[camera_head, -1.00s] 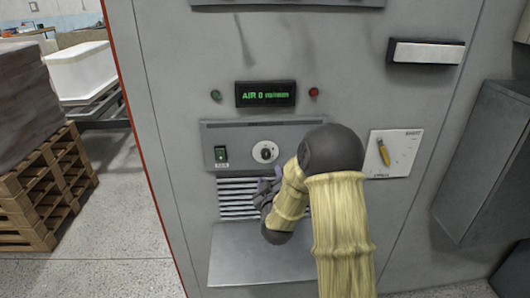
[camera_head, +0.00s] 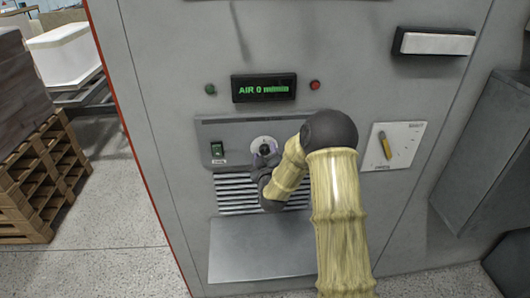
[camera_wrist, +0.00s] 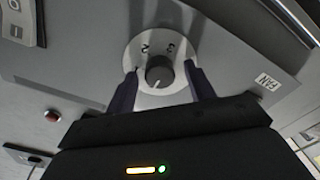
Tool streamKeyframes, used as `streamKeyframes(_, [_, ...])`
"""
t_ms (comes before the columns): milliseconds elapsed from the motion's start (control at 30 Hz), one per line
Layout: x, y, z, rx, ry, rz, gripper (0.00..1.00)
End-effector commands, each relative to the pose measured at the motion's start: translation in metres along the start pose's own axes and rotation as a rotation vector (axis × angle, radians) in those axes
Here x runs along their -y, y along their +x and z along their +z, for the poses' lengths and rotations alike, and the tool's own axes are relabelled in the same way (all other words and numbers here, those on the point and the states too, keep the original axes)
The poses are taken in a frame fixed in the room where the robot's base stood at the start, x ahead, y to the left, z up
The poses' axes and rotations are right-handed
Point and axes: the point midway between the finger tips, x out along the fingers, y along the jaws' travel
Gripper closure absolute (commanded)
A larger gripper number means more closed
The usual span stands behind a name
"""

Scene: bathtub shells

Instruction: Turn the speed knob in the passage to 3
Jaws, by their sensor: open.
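The speed knob is a dark round knob (camera_wrist: 159,70) on a white dial (camera_head: 264,144), set in a grey panel strip (camera_head: 287,131). In the wrist view, numerals show on the dial's upper part and a white mark sits near the knob's lower edge; I cannot tell which number it points to. My gripper (camera_head: 264,159) is at the dial's lower side in the head view. In the wrist view my gripper (camera_wrist: 162,88) is open, one dark finger on each side of the knob, with gaps visible. A "FAN" label (camera_wrist: 267,82) is beside the dial.
A display (camera_head: 263,88) above reads "AIR 0". A vent grille (camera_head: 235,194) and a grey plate (camera_head: 262,250) are below. A wooden pallet (camera_head: 38,180) stands left.

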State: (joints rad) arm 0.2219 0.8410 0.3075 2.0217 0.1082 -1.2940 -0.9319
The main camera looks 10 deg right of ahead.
Motion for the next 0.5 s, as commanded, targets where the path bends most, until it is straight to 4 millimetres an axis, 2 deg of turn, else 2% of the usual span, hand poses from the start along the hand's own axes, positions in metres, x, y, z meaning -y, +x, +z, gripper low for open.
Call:
streamKeyframes(67, [-0.0002,-0.0001,0.0002,0.0,0.0,0.0,0.5])
streamKeyframes(267, [-0.0001,-0.0001,0.0001,0.0,0.0,0.0,0.9])
streamKeyframes(500, [0.0009,-0.0002,-0.0001,-0.001,0.007,-0.001,0.91])
